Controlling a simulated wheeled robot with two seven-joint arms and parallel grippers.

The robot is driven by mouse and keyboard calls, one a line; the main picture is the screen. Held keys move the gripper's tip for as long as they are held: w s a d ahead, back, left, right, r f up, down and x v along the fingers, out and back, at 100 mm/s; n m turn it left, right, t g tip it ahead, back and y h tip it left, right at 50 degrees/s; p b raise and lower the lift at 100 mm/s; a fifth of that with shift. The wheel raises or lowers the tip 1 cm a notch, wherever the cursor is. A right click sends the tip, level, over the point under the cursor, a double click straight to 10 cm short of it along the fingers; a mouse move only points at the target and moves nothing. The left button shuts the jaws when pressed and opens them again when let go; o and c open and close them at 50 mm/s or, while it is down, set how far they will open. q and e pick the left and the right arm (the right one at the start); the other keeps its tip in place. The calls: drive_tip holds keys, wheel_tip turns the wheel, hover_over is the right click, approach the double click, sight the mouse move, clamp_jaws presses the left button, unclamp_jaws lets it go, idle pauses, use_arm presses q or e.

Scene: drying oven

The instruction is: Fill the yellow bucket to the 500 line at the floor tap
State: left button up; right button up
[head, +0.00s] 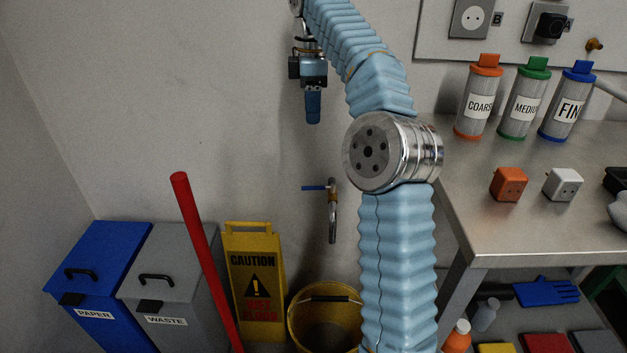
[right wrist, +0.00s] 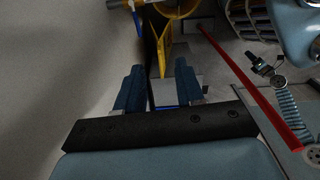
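The yellow bucket (head: 296,325) stands on the floor below the wall tap, partly hidden by my right arm. Its inside looks dark; no water or 500 line can be made out. The tap (head: 332,212) has a brass body, a curved metal spout and a blue lever (head: 314,188) pointing left. My right gripper (head: 313,108) points down, empty, high above the tap and near the wall. In the right wrist view its two blue fingers (right wrist: 160,88) stand apart. A small dark gripper (right wrist: 262,67) at the right of that view seems to be my left one, too small to read.
A yellow caution sign (head: 253,275) stands left of the bucket. A red pole (head: 203,255) leans in front of the grey waste bin (head: 170,270), beside the blue paper bin (head: 100,260). A steel table (head: 520,225) holding filters and plugs stands at the right.

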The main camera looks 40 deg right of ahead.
drive_tip(key=s+a+r, duration=0.5)
drive_tip(key=s+a, duration=0.1)
drive_tip(key=s, duration=0.1)
drive_tip(key=shift+s+a+r, duration=0.25)
drive_tip(key=shift+s+a, duration=0.05)
drive_tip(key=shift+s, duration=0.1)
